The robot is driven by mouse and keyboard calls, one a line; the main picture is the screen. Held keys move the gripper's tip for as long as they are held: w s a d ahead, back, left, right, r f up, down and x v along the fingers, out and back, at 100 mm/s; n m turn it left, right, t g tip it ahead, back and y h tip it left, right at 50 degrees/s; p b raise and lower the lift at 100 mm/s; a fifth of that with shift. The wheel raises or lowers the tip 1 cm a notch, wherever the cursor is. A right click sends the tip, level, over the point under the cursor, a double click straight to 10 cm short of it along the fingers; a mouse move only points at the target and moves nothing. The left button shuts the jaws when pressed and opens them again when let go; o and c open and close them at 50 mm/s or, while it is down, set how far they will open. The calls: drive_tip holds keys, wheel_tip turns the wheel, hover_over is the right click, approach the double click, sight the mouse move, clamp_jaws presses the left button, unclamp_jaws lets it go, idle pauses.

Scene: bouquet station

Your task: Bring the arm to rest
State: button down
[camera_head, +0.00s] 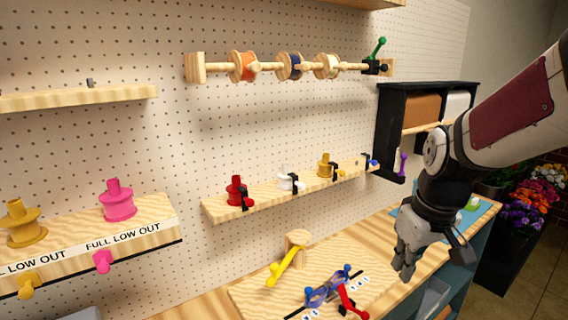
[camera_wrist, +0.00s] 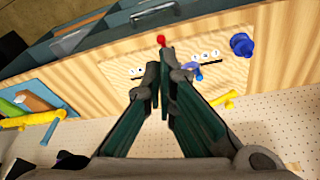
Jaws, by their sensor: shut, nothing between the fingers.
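My gripper (camera_head: 406,262) hangs at the right of the head view, fingers pointing down, above the right part of the wooden worktop (camera_head: 205,304). Its fingers are shut with nothing between them. In the wrist view my gripper (camera_wrist: 162,72) shows its two dark green fingers meeting at the tips. Past the tips lies the worktop with a marked board (camera_wrist: 120,62), a red-tipped piece (camera_wrist: 161,40) and a blue piece (camera_wrist: 241,44). My arm reaches in from the upper right of the head view.
A board (camera_head: 262,292) with red, blue and yellow handles lies left of my gripper. A black rack (camera_head: 389,130) stands behind my arm. A shelf (camera_head: 222,208) with small spools is on the pegboard. Flowers (camera_head: 535,200) stand at the far right.

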drive_tip(key=s+a+r+m+t, duration=0.1)
drive_tip(key=s+r, duration=0.3)
drive_tip(key=s, duration=0.3)
drive_tip(key=s+a+r+m+t, duration=0.2)
drive_tip(key=s+r, duration=0.2)
drive_tip(key=s, duration=0.4)
drive_tip(key=shift+s+a, duration=0.3)
